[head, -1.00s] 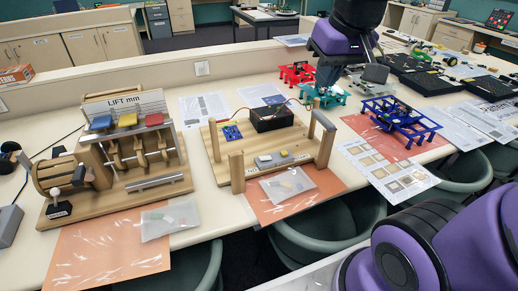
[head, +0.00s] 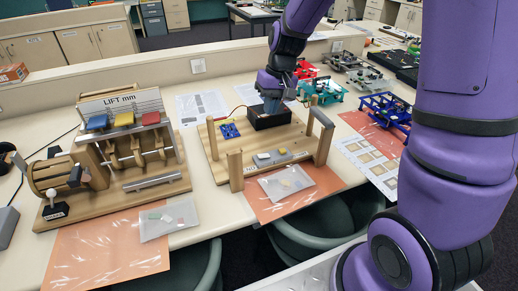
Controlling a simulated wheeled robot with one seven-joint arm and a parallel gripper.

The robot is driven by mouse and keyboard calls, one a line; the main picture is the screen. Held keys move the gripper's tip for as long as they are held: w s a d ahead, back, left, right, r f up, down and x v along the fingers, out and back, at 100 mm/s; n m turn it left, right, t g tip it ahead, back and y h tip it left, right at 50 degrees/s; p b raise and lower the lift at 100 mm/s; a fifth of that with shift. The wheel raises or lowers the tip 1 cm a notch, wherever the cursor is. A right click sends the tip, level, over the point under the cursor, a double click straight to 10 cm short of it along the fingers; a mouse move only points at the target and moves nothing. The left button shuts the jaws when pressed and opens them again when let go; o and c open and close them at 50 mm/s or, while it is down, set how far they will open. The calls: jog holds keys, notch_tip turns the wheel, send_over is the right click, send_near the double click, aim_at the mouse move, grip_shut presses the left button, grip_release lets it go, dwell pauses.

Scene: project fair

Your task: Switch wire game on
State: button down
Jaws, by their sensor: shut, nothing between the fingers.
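The wire game (head: 222,165) is a wooden board in the middle of the table, with upright wooden posts (head: 236,170), a small blue circuit board (head: 229,130) and a black box (head: 262,121) at its back. A red wire runs near the box. A grey strip (head: 279,160) with light pieces lies along its front. My gripper (head: 271,108) points down at the top of the black box and is shut and empty. I cannot tell whether it touches the box. No switch is clearly visible; my gripper hides part of the box top.
A wooden lift machine (head: 120,190) stands at the left. Blue (head: 385,108), teal (head: 325,92) and red frames stand at the right and behind. A plastic bag (head: 286,182) lies on the orange sheet (head: 318,184) in front. Green chairs (head: 325,225) are below the table edge.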

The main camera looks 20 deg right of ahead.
aim_at(258, 160)
jog(key=x, duration=1.5)
jog(key=shift+w+f, duration=0.15)
jog(key=shift+a+f+h, duration=0.2)
jog(key=shift+f+h, duration=0.05)
jog(key=shift+h, duration=0.05)
jog(key=shift+s+a+f+h, duration=0.1)
jog(key=shift+f+h, duration=0.1)
jog(key=shift+h, duration=0.25)
jog(key=shift+s+a+f+h, duration=0.1)
jog(key=shift+s+f+h, duration=0.1)
jog(key=shift+h, duration=0.25)
